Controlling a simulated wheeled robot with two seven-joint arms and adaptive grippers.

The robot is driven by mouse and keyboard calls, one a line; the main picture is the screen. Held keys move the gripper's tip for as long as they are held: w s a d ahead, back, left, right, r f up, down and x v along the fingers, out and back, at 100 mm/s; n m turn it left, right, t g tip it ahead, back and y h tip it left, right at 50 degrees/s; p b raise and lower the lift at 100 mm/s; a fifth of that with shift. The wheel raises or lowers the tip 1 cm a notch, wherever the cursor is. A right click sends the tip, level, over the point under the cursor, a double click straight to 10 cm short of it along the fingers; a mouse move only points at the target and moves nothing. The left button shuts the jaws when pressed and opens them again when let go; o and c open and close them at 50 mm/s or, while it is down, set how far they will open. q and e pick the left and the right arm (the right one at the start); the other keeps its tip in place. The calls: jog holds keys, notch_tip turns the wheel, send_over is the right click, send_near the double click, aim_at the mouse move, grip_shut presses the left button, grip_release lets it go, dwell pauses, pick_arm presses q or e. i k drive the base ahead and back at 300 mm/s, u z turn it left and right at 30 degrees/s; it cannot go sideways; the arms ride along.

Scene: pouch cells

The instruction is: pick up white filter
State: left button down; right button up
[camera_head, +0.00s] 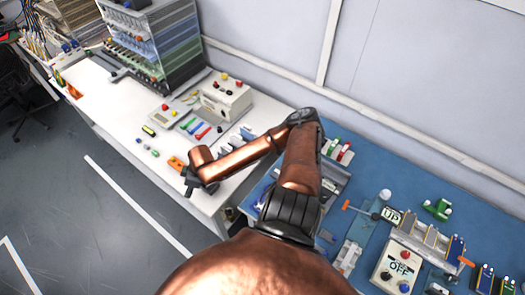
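I cannot pick out a white filter with certainty. Small pale parts (247,132) lie on the white bench behind my forearm, and a small white knob-like part (385,194) shows on the blue bench. One copper arm of mine, which looks like the right, rises from the bottom middle, bends at the elbow and reaches left. Its dark gripper (190,182) hangs over the front edge of the white bench, beside an orange part (177,163). It is too small to tell whether the fingers are apart. My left gripper is out of view.
The white bench (117,113) carries a drawer rack (160,50), a control box with red knobs (226,97) and small coloured parts. A pale wall stands behind; grey floor (70,215) is open at left.

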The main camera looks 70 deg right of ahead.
aim_at(235, 140)
jog(key=k, duration=0.15)
jog(key=z, duration=1.05)
jog(key=i, duration=1)
jog(key=z, duration=0.05)
